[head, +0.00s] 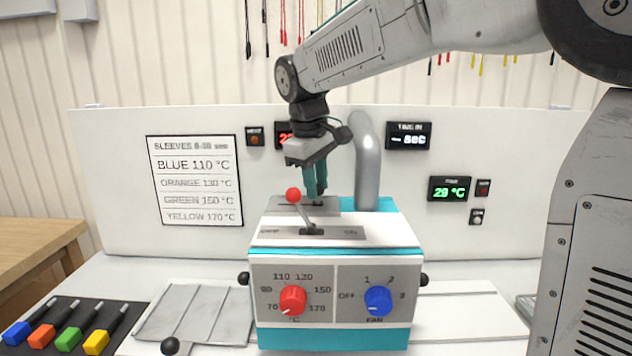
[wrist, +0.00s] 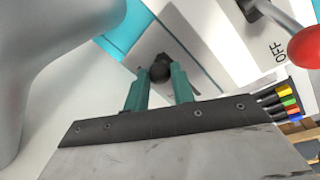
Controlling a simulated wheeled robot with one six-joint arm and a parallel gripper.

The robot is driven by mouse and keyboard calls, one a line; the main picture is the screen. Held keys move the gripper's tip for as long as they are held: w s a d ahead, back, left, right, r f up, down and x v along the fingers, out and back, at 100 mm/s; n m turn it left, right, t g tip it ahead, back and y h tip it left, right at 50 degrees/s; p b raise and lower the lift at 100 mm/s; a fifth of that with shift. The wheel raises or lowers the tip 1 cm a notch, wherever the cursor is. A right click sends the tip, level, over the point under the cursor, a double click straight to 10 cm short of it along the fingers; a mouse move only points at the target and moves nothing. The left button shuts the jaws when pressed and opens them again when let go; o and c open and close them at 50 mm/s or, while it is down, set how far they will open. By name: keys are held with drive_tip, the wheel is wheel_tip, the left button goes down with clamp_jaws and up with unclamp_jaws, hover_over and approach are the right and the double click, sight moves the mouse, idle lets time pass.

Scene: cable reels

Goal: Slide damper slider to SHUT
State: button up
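The damper slider appears to be the black round knob (wrist: 160,72) on a grey plate (wrist: 146,50) in the wrist view. In the head view the grey plate (head: 285,203) lies at the back of the machine's top, and the knob is hidden behind my fingers. My gripper (head: 315,187) points down over that plate. In the wrist view its two teal fingertips (wrist: 159,70) stand apart, one on each side of the knob. A narrow gap shows on the left; I cannot tell if the right finger touches. The SHUT marking is not readable.
A lever with a red ball (head: 293,195) rises just in front of my fingers; its ball also shows in the wrist view (wrist: 306,47). A grey pipe (head: 367,165) stands close on the right. The white-and-teal machine (head: 395,232) has a red dial (head: 293,300) and a blue dial (head: 378,300).

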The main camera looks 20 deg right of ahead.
clamp_jaws()
drive_tip(key=w+a, duration=0.1)
drive_tip(key=a, duration=0.1)
drive_tip(key=w+a, duration=0.1)
drive_tip(key=a, duration=0.1)
drive_tip(key=w+a, duration=0.1)
drive_tip(key=a, duration=0.1)
drive_tip(key=shift+a, duration=0.4)
drive_tip(key=o, duration=0.9)
unclamp_jaws()
drive_tip(key=shift+a, duration=0.2)
drive_tip(key=shift+d, duration=0.1)
drive_tip(key=shift+r, duration=0.25)
wheel_tip(320, 180, up, 7)
drive_tip(key=a, duration=0.1)
drive_tip(key=shift+s, duration=0.45)
